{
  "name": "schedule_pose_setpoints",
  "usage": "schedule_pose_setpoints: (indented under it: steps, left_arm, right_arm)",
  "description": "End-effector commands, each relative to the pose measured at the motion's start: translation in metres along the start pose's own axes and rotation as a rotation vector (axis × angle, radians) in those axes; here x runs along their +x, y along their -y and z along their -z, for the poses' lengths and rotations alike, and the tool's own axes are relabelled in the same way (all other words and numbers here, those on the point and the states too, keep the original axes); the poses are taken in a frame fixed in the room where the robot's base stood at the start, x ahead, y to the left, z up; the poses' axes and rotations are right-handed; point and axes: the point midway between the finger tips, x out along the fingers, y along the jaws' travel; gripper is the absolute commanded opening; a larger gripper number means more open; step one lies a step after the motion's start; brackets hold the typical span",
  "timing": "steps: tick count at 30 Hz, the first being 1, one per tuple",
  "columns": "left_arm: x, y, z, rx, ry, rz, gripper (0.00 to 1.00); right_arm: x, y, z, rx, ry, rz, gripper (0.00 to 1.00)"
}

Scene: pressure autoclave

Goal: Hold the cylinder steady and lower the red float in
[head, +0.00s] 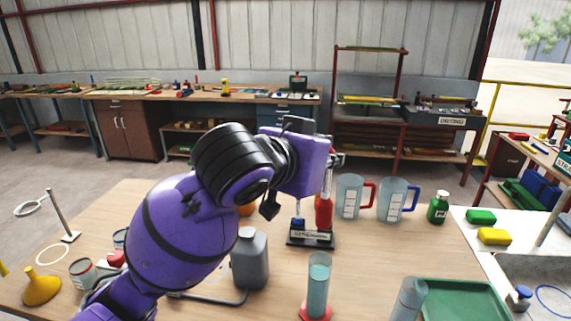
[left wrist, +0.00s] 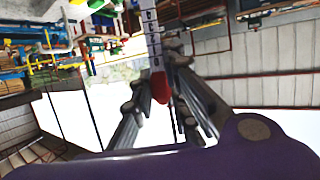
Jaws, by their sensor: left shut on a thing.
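The red float (head: 324,212) hangs upright below my left gripper (head: 329,180) in the head view. The gripper is shut on it. In the left wrist view its red part (left wrist: 160,88) and pale marked stem (left wrist: 152,35) show by the fingers (left wrist: 165,105). The float is over or at the labelled stand (head: 311,238); I cannot tell whether its lower end touches it. A blue float (head: 298,223) stands there on the left. The clear cylinder (head: 318,283) with greenish liquid and a red foot (head: 316,312) stands upright nearer the front, apart from my gripper. My right gripper is not in view.
A grey jug (head: 250,260) stands left of the cylinder. A grey-blue cylindrical thing (head: 408,300) and a green tray (head: 462,301) are to its right. Two handled pitchers (head: 349,197) and a green bottle (head: 438,208) stand behind. Bare table lies between the stand and the tray.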

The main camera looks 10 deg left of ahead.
Motion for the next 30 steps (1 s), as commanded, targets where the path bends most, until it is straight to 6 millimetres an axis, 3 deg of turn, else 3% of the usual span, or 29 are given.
schedule_pose_setpoints:
  steps: [1,5,19,30]
  left_arm:
    - [0.003,-0.003,-0.012,0.001,0.014,-0.018,0.0]
    - [0.003,-0.008,-0.024,0.008,0.03,-0.047,0.0]
    - [0.003,-0.007,-0.025,0.006,0.042,-0.046,0.0]
    - [0.01,-0.006,-0.044,0.006,0.045,-0.046,0.0]
  right_arm:
    - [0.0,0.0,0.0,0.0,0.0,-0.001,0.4]
    - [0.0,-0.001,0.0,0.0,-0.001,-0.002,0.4]
    - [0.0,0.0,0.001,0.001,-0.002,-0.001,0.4]
    - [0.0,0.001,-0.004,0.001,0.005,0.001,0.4]
